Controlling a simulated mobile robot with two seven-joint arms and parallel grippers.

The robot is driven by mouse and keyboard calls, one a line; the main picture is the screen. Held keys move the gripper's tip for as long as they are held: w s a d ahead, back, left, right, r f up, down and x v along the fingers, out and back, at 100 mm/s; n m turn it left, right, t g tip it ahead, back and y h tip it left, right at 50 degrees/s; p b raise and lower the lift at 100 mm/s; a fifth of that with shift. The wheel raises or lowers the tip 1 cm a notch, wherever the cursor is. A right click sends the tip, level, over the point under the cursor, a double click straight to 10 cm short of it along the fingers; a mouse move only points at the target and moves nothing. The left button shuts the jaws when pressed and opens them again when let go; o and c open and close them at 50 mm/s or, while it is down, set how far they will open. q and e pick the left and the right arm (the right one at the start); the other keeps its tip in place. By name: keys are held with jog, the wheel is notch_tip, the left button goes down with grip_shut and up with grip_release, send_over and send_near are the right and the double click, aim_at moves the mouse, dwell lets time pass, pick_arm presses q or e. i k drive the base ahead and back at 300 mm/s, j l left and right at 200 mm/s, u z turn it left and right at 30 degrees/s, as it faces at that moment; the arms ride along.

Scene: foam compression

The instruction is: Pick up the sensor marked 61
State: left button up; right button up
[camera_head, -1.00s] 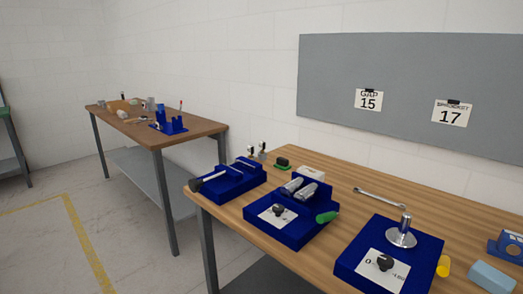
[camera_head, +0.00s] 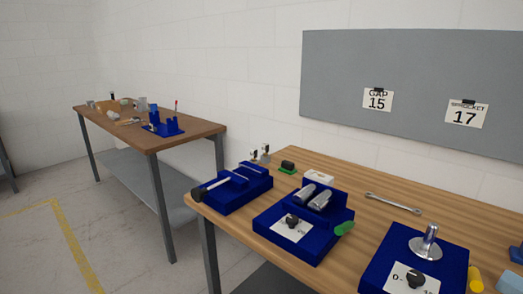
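No marking 61 is legible in the head view, so I cannot tell which item is the sensor. Two small metallic pieces (camera_head: 259,154) stand at the back left corner of the near table; they are too small to identify. Blue fixtures stand along the near table: a left one with a pale rod (camera_head: 232,190), a middle one (camera_head: 290,250) holding two grey cylinders (camera_head: 314,197), and a right one (camera_head: 390,250) with a metal disc and post (camera_head: 426,244). Neither of my grippers is in view.
A wrench (camera_head: 393,203) lies on the near wooden table (camera_head: 370,180). A second table (camera_head: 190,132) with a blue stand (camera_head: 163,128) and small items is farther left. A grey board (camera_head: 420,60) with cards 15 and 17 hangs behind. Floor (camera_head: 120,235) left of the near table is clear.

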aim_at(265, 146)
jog(key=i+j, duration=0.25)
jog(key=i+j+z, duration=0.1)
jog(key=i+j, duration=0.2)
jog(key=j, duration=0.2)
jog(key=i+j, duration=0.25)
jog(key=i+j+z, duration=0.1)
jog(key=i+j, duration=0.15)
jog(key=j, duration=0.25)
jog(key=i+j, duration=0.2)
jog(key=j, duration=0.2)
jog(key=i+j+z, duration=0.1)
jog(key=i+j, duration=0.15)
jog(key=j, duration=0.15)
jog(key=i+j, duration=0.25)
jog(key=j, duration=0.2)
jog(key=i+j+z, duration=0.1)
jog(key=j, duration=0.3)
jog(key=i, duration=0.1)
